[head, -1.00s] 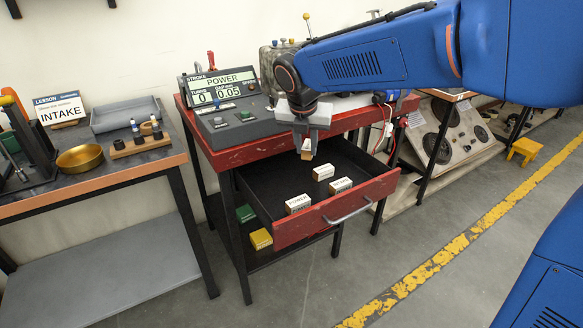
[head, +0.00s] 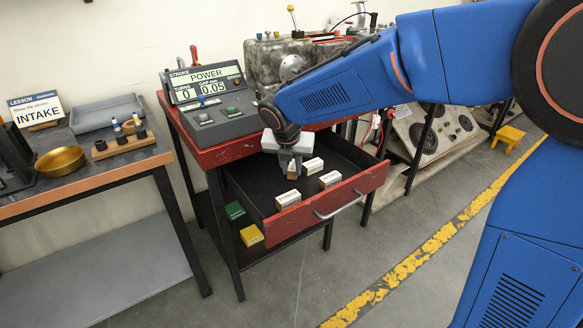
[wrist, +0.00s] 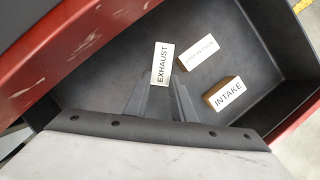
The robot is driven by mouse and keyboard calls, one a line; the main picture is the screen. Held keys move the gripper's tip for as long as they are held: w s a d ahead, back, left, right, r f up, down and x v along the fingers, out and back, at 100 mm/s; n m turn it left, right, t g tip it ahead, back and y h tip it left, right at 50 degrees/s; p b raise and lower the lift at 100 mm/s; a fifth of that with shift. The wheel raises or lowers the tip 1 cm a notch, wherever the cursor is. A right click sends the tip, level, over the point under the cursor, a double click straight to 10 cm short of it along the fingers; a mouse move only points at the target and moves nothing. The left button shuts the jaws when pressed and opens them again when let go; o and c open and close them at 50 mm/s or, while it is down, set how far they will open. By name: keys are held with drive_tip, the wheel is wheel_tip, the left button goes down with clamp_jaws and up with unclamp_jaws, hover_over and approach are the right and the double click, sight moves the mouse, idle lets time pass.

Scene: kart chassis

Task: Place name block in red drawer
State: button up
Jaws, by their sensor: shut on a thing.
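The red drawer (head: 345,195) is pulled out under the red-topped stand. My gripper (head: 291,163) is over the drawer's interior and shut on a small wood-and-white name block (head: 292,175). In the wrist view a block reading EXHAUST (wrist: 161,63) shows at the fingertips (wrist: 161,88); it appears to be the held one. Inside the drawer lie a block reading INTAKE (wrist: 228,94), another with a faint label (wrist: 197,54), and a block near the drawer front (head: 288,200). I cannot tell whether the held block touches the drawer floor.
A control box with a POWER display (head: 207,80) stands on the stand. A green block (head: 234,210) and a yellow block (head: 251,235) sit on the shelf below. A side table at left holds an INTAKE sign (head: 37,110), a brass bowl (head: 60,160) and a grey tray (head: 106,113).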

drive_tip(key=shift+f, duration=0.15)
drive_tip(key=o, duration=1)
drive_tip(key=v, duration=1.2)
drive_tip(key=shift+w, duration=0.1)
